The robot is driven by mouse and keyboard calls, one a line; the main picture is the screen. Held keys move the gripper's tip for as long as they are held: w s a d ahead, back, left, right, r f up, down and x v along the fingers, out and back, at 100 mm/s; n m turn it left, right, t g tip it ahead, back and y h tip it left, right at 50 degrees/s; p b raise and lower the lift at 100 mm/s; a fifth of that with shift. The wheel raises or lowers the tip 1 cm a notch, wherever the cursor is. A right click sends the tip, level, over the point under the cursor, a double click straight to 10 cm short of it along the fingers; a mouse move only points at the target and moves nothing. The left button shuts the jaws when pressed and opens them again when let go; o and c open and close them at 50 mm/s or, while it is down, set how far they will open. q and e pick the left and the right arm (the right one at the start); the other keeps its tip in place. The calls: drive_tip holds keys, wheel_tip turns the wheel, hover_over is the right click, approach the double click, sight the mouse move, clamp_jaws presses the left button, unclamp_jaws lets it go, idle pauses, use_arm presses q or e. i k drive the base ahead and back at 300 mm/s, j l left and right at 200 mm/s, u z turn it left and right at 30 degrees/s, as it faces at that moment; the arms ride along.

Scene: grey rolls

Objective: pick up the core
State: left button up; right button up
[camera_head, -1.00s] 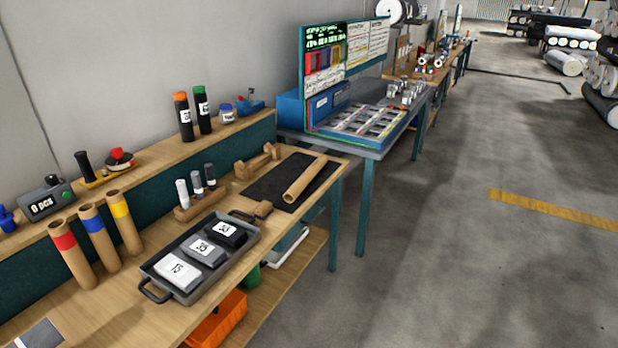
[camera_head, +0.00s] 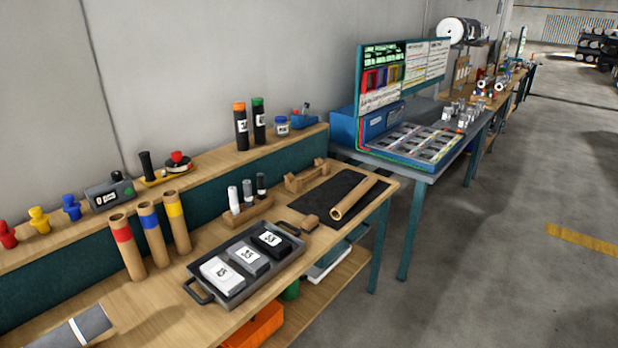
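A brown cardboard core (camera_head: 354,198) lies on a black mat (camera_head: 318,207) at the right end of the wooden workbench. Three more cardboard cores stand upright at the bench's left: one with a red band (camera_head: 127,247), one with a blue band (camera_head: 153,230) and one with a yellow band (camera_head: 178,222). The frames do not show which core is meant. Neither of my grippers is in view.
A grey tray (camera_head: 203,291) holds three numbered blocks on the workbench (camera_head: 165,305). A wooden rack with markers (camera_head: 247,209) and a wooden cradle (camera_head: 306,177) stand behind. A shelf (camera_head: 215,160) runs along the wall. Open floor (camera_head: 480,270) lies to the right.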

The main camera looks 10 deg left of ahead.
sight(342, 206)
drive_tip(key=u, duration=0.45)
drive_tip(key=i+l+u, duration=0.75)
drive_tip(key=l, duration=0.4)
drive_tip(key=i+j, duration=0.05)
